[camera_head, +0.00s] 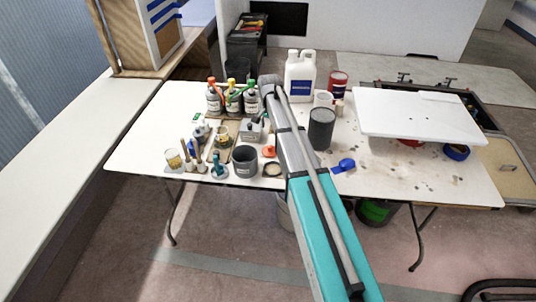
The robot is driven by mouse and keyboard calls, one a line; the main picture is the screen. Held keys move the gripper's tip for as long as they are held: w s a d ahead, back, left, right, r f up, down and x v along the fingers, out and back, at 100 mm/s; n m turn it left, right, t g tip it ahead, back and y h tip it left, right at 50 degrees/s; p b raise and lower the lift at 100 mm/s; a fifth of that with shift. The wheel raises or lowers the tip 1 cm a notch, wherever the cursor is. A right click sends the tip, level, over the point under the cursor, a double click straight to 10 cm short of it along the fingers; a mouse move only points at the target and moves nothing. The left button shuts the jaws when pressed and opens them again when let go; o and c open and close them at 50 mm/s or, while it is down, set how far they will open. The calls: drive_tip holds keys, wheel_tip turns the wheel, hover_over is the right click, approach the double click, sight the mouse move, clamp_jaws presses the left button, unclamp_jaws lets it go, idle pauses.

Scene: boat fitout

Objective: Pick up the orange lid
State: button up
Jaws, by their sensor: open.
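An orange-red lid (268,151) lies on the white table, just right of a dark grey pot (245,161) and close to the left edge of my arm. It is small in the picture, with a raised part on top. My arm reaches from the lower right up across the table, passing right of the lid. Its far end is above the middle of the table. I cannot make out my gripper's fingers; they appear hidden by the arm.
Bottles with coloured tops (232,100) and small tools crowd the left half of the table (135,145). A white jug (299,76) and a dark can (321,128) stand behind and right of my arm. A white board (415,110) covers the right side.

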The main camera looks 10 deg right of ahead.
sight(269, 146)
drive_tip(key=shift+f+b, duration=2.8)
drive_tip(key=shift+f, duration=0.35)
drive_tip(key=shift+f, duration=0.1)
drive_tip(key=shift+f+b, duration=2.5)
drive_tip(key=shift+b, duration=0.1)
drive_tip(key=shift+s, duration=0.1)
clamp_jaws()
